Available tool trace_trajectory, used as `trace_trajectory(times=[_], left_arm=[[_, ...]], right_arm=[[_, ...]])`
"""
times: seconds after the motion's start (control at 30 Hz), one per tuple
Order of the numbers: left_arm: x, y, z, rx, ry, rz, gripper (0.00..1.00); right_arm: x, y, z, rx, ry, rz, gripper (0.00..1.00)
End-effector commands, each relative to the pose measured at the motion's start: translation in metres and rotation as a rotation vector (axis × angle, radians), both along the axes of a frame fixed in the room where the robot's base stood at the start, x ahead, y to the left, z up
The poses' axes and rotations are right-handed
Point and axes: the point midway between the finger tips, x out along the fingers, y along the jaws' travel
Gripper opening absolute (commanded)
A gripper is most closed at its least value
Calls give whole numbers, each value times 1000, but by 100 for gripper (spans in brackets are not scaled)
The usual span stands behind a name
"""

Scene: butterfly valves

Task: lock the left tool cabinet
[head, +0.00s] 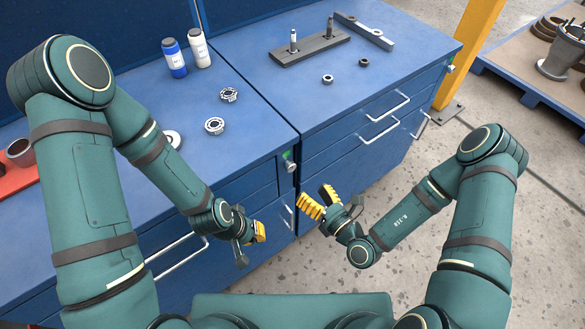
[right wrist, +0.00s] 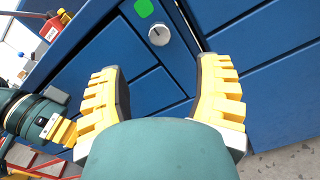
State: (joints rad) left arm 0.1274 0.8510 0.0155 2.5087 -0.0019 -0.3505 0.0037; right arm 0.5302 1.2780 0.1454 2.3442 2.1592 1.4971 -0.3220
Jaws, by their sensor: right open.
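The left tool cabinet (head: 262,190) is blue, with a round silver lock (head: 289,167) at the upper right corner of its front, beside a green mark. The right wrist view shows the lock (right wrist: 159,35) ahead of the fingers, its dark slot roughly level, with the green mark (right wrist: 143,8) just above. My right gripper (head: 318,200) is open and empty, in front of and below the lock, apart from it. My left gripper (head: 250,242) is low in front of the left cabinet's drawers; its fingers are partly hidden, so its opening is unclear.
The right cabinet (head: 345,155) adjoins, with bar handles (head: 383,128) sticking out and its own lock (head: 450,68) at the far right. Bottles (head: 174,58) and metal fittings (head: 214,125) stand on the tops. A yellow post (head: 468,50) rises behind. The floor in front is clear.

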Motion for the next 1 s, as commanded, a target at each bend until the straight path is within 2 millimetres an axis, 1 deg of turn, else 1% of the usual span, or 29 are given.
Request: trace_trajectory(times=[0.03, 0.3, 0.5, 0.7, 0.97, 1.0], left_arm=[[0, 0, -3, 0, -1, 0, 0], [2, 0, -10, 1, -5, 2, 0], [3, 0, -14, 1, -7, 2, 0], [3, 0, -15, 1, -8, 2, 0], [3, 0, -15, 1, -8, 2, 0], [3, 0, -15, 1, -8, 2, 0]], right_arm=[[9, 7, 0, 0, -6, 3, 64], [51, 37, -1, 0, -5, 3, 64], [72, 53, -1, 0, -2, 4, 64], [81, 59, 0, 1, -1, 2, 64], [81, 59, 0, 1, -1, 2, 64], [81, 59, 0, 1, -1, 2, 56]])
